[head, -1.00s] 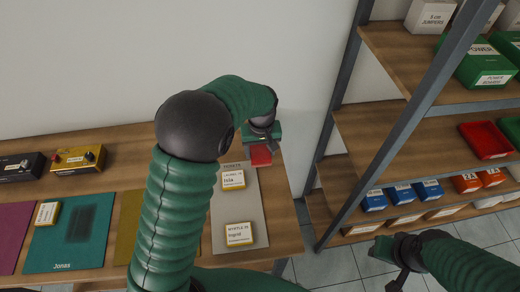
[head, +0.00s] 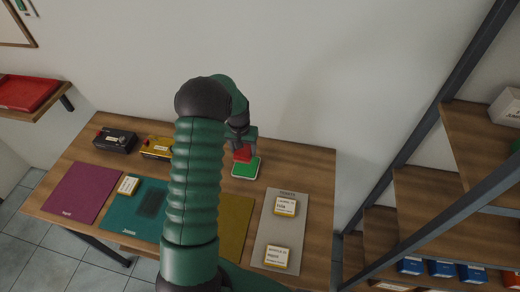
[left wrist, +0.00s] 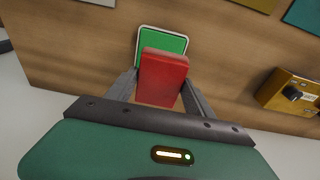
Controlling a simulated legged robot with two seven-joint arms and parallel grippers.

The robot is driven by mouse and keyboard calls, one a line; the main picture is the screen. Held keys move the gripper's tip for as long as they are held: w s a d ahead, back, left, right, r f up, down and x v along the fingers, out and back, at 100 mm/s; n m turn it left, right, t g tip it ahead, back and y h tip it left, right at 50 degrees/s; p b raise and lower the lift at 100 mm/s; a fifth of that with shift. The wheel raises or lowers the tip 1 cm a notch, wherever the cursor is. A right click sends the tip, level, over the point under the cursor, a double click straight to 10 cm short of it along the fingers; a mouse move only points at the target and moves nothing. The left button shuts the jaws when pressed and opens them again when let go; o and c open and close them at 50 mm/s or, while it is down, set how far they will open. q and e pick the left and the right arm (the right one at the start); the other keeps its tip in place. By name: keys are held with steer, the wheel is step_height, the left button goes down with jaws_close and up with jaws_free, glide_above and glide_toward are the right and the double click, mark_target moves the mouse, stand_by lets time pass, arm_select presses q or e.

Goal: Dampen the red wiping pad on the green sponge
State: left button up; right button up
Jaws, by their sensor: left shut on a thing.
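My left gripper (head: 241,145) is shut on the red wiping pad (head: 243,155), which also shows between the two fingers in the left wrist view (left wrist: 162,75). The green sponge (head: 246,168) lies in a white-rimmed tray on the wooden table, near its back edge. It also shows in the left wrist view (left wrist: 163,40), just beyond the pad. The pad's lower end is at or just above the sponge's back part; I cannot tell whether they touch. My right gripper is out of view.
A gold box (head: 158,147) and a black box (head: 115,139) stand left of the sponge. Purple (head: 82,192), teal, olive and grey (head: 281,228) mats lie along the front, some with small labelled boxes. Shelving (head: 430,210) rises at right. Bare table surrounds the sponge.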

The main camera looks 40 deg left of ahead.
arm_select(q)
steer(key=shift+d+f, duration=0.25)
steer(key=shift+f, duration=0.15)
step_height(320, 180, down, 5)
steer(key=b, duration=0.4)
steer(key=shift+w+d+r, duration=0.1)
steer(key=shift+d+r, duration=0.05)
steer(key=shift+f, duration=0.2)
steer(key=shift+a+f, duration=0.1)
steer(key=shift+a, duration=0.3)
steer(key=shift+d+r, duration=0.25)
steer(key=shift+d, duration=0.25)
steer(key=shift+a+f, duration=0.1)
steer(key=shift+a+f, duration=0.25)
steer(key=shift+f, duration=0.05)
